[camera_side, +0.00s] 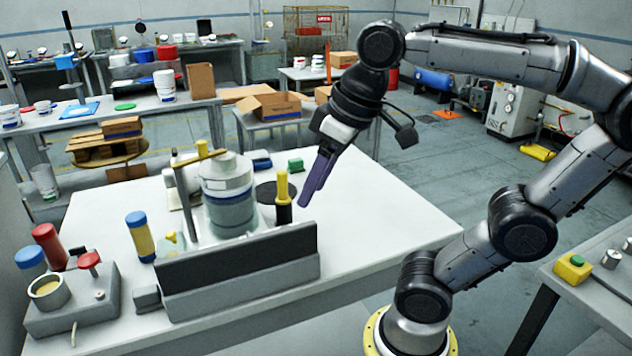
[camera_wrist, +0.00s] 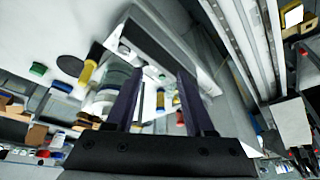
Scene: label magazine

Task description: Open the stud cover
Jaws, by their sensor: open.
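My gripper (camera_side: 312,186) has purple fingers and hangs tilted above the white table, right of the yellow-topped black post (camera_side: 283,196). In the wrist view my gripper (camera_wrist: 160,78) is open, with nothing held between its fingers. The post shows in the wrist view as a yellow piece (camera_wrist: 87,73) left of the fingers, apart from them. A clear cylinder (camera_side: 229,192) stands left of the post. A long dark panel on a grey base (camera_side: 240,268) stands in front of both. I cannot tell which part is the stud cover.
A grey box with a red knob (camera_side: 88,262) and a blue-capped yellow cylinder (camera_side: 140,236) stand on the left. A green block (camera_side: 296,165) and a black disc (camera_side: 268,191) lie behind the post. The table's right side (camera_side: 380,225) is clear.

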